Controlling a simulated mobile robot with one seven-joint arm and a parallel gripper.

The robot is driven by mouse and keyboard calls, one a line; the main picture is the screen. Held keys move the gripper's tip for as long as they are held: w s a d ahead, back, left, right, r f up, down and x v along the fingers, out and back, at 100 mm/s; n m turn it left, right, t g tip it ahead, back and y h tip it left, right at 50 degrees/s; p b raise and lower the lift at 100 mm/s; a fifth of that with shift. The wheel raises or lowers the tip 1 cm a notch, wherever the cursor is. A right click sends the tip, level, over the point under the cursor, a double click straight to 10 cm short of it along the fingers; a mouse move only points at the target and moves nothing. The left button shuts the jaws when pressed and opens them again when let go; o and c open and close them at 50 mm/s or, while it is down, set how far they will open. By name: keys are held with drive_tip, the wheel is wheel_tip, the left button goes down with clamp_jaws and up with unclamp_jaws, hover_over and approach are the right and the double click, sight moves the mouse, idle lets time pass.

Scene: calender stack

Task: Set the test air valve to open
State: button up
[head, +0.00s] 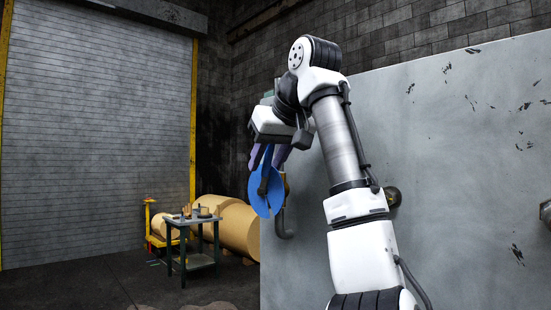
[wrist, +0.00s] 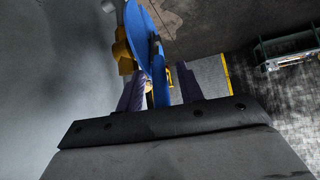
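The test air valve has a large blue handle (head: 266,196), a flat rounded plate standing on edge, at the left edge of the grey panel. In the wrist view the blue handle (wrist: 143,30) rises at top centre with a brass fitting (wrist: 122,50) to its left. My gripper (head: 267,160) reaches down to the top of the handle. In the wrist view its purple-grey fingers (wrist: 160,92) stand apart, with blue between them and gaps visible on both sides. I cannot tell whether either finger touches it. Part of the valve body is hidden behind the handle.
The grey panel (head: 450,160) fills the right side, close behind my arm. A grey pipe (head: 283,225) bends below the valve. A work table (head: 192,222) with small items, tan rolls (head: 238,228) and a yellow cart (head: 152,235) stand back left. The floor at left is clear.

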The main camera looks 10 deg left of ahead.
drive_tip(key=shift+s+d+r, duration=0.15)
drive_tip(key=shift+s+r, duration=0.1)
drive_tip(key=shift+r, duration=0.05)
drive_tip(key=s+d+b, duration=0.1)
drive_tip(key=s+d, duration=0.7)
drive_tip(key=s, duration=0.1)
drive_tip(key=shift+d, duration=0.1)
